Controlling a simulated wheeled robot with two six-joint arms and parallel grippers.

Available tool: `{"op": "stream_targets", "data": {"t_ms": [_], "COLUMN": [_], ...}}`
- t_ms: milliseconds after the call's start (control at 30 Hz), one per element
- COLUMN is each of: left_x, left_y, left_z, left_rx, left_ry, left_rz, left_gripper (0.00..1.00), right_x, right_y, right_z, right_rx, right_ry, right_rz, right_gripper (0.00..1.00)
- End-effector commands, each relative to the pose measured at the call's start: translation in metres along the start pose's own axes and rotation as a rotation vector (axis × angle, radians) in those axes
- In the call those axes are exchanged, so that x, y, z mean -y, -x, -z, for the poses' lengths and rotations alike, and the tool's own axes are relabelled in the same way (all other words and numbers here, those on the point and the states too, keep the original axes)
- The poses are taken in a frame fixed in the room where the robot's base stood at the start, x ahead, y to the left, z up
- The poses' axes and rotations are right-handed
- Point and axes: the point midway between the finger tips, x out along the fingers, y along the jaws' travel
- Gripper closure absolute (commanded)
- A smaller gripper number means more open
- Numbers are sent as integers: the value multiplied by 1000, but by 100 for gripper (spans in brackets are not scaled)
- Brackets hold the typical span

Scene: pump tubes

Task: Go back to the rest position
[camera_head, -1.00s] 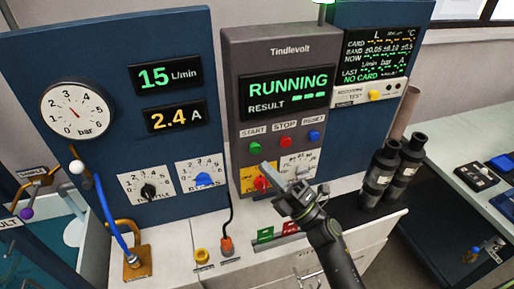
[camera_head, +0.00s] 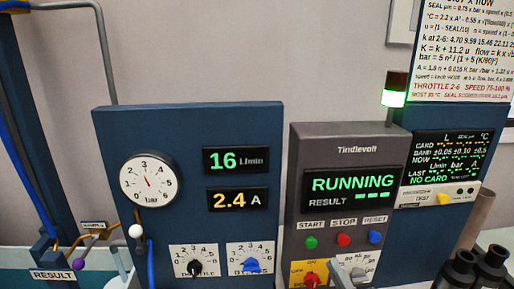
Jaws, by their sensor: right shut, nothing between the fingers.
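My right gripper (camera_head: 342,272) shows only in part at the bottom edge, in front of the lower part of the grey Tindlevolt panel (camera_head: 345,142). Its grey fingers are shut and empty, just right of the red knob (camera_head: 312,279) on its yellow plate. Whether it touches the panel cannot be told. The rest of my right arm is below the frame. My left gripper is not in view. The panel screen (camera_head: 352,187) reads RUNNING, with dashes for the result.
A blue panel (camera_head: 125,235) at left holds a round bar gauge (camera_head: 148,183), displays (camera_head: 236,160) of 16 L/min and 2.4 A, a black knob (camera_head: 194,267) and a blue knob (camera_head: 250,265). Dark cylinders (camera_head: 490,268) stand at lower right. A green lamp (camera_head: 394,98) is lit.

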Motion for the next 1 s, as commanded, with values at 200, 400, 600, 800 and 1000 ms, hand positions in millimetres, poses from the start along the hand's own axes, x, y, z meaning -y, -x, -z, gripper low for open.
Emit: {"op": "stream_targets", "data": {"t_ms": [200, 400, 600, 800, 1000], "left_x": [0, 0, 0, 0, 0], "left_y": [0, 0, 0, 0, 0], "left_z": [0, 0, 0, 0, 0], "left_rx": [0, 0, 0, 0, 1], "left_ry": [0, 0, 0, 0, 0], "left_rz": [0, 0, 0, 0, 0], "left_gripper": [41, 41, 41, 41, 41], "right_x": [1, 12, 25, 34, 32], "right_y": [40, 95, 162, 233, 292], "right_z": [-54, -86, -94, -74, -39], "right_rx": [366, 691, 1007, 1311, 1561], "right_ry": [-207, -415, -625, -821, -961], "right_rz": [107, 214, 338, 484, 634], "right_gripper": [100, 100, 100, 100, 100]}}
